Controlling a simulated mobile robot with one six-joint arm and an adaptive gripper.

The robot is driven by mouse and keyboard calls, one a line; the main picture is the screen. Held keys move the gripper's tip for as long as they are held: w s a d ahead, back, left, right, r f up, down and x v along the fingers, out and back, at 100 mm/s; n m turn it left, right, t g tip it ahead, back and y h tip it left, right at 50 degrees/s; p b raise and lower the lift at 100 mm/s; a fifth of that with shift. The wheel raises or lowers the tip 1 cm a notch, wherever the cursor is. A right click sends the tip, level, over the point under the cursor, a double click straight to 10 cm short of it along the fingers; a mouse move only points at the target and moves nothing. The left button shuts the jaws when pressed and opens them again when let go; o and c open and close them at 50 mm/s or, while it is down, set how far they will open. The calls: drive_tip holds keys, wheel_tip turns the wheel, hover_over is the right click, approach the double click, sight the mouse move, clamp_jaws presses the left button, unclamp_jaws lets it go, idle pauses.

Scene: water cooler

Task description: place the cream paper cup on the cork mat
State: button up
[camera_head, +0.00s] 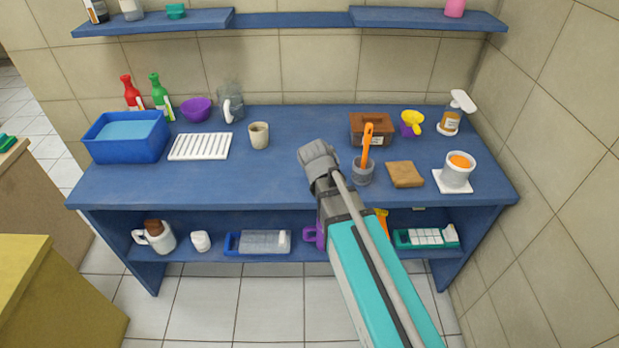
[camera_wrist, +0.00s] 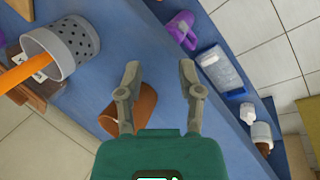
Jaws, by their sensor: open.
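The cream paper cup (camera_head: 259,136) stands upright on the blue counter, left of centre in the head view. The cork mat (camera_head: 405,174) is a flat brown square lying bare on the counter to the right. My gripper (camera_head: 317,152) is over the counter between them, right of the cup and left of the mat. In the wrist view my gripper (camera_wrist: 160,75) has its two fingers spread apart with nothing held between them. I cannot make out the cream cup or the mat in the wrist view.
A grey perforated holder (camera_head: 363,172) with an orange utensil stands between my gripper and the mat; it also shows in the wrist view (camera_wrist: 62,48). A brown curved object (camera_wrist: 132,110) lies behind the left finger. A white tub (camera_head: 457,172) stands right of the mat.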

drive_tip(key=s+d+f+m+g+y+b, duration=0.2)
drive_tip(key=s+d+f+m+b, duration=0.4)
drive_tip(key=s+f+m+b, duration=0.3)
wheel_tip(320, 180, down, 2)
drive_tip(key=shift+s+d+f+y, duration=0.1)
drive_tip(key=shift+s+d+y, duration=0.2)
drive_tip(key=shift+y, duration=0.5)
drive_tip(key=shift+d, duration=0.1)
